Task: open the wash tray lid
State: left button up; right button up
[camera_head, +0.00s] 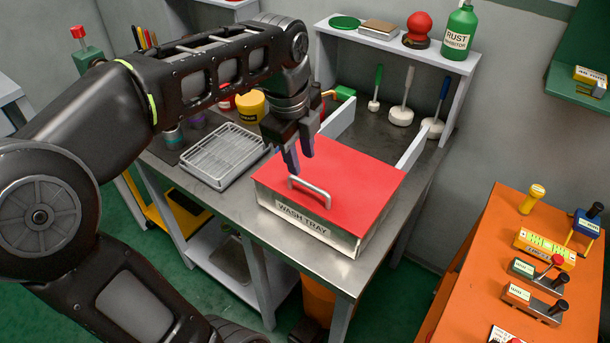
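The wash tray (302,223) is a metal box with a "WASH TRAY" label on its front, standing on the steel bench. Its red lid (352,185) lies flat and shut on top. A bent metal handle (310,190) stands near the lid's front edge. My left gripper (299,160) points down just above and behind the handle, apart from it as far as I can see. Its two fingers show a gap with nothing between them. My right gripper is not in view.
A wire-rack tray (222,155) sits left of the wash tray. Pale upright plates (411,147) stand behind it. A shelf (390,42) with a green rust inhibitor bottle (459,32) rises at the back. An orange table (480,270) with several tools is at right.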

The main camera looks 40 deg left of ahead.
aim_at(305, 184)
pick_arm(q)
jog(key=f, duration=0.3)
jog(key=w+f, duration=0.1)
jog(key=f, duration=0.3)
jog(key=shift+w+f, duration=0.1)
jog(key=shift+w, duration=0.1)
grip_shut()
dwell(1.2)
